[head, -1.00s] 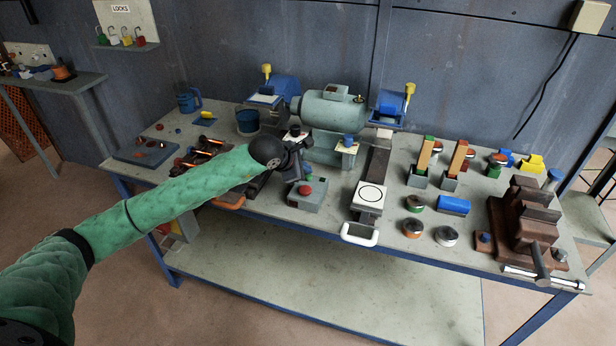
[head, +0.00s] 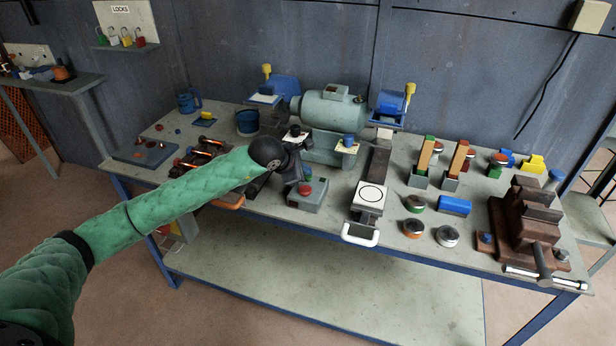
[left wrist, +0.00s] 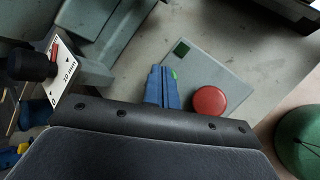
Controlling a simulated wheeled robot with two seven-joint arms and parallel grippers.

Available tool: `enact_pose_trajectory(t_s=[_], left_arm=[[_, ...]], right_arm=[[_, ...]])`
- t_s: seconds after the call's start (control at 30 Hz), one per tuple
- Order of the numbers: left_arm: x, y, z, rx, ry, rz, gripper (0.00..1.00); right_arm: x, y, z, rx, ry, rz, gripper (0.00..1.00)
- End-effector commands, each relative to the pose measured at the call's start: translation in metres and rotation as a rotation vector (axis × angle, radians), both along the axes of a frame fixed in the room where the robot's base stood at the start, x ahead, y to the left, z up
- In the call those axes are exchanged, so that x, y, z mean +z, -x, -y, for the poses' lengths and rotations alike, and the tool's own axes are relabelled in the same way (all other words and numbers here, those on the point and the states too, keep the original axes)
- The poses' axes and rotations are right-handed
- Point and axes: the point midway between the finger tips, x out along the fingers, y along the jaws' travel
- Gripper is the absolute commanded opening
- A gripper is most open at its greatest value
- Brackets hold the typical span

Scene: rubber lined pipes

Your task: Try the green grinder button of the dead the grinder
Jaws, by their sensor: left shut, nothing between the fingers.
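The bench grinder (head: 330,112), a pale green-grey machine with blue guards, stands at the back of the bench. In front of it is a grey switch box (head: 312,200) with a round red button (head: 305,190). In the left wrist view, the box (left wrist: 225,70) shows the red button (left wrist: 209,101), a dark green square (left wrist: 181,48) and a sliver of brighter green (left wrist: 174,73), apparently the green button, mostly hidden by my fingers. My left gripper (left wrist: 162,78) is shut and empty, its blue fingertips over or against that green part; contact cannot be told. My right gripper is out of view.
A belt sander-like tool with a white handle (head: 360,236) stands right of the box. Tools on a tray lie left, under my arm. A brown vise (head: 525,225) and several round tins stand at right. A blue mug (head: 189,101) is at the back left.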

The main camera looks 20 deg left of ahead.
Motion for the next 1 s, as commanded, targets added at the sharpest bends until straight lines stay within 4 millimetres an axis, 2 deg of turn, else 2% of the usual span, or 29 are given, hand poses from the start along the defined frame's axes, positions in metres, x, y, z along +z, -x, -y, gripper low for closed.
enact_pose_trajectory(t_s=[1.0], left_arm=[[-0.0026,0.0,0.0,0.0,0.0,0.0,0.0]], right_arm=[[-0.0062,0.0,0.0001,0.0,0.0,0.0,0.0]])
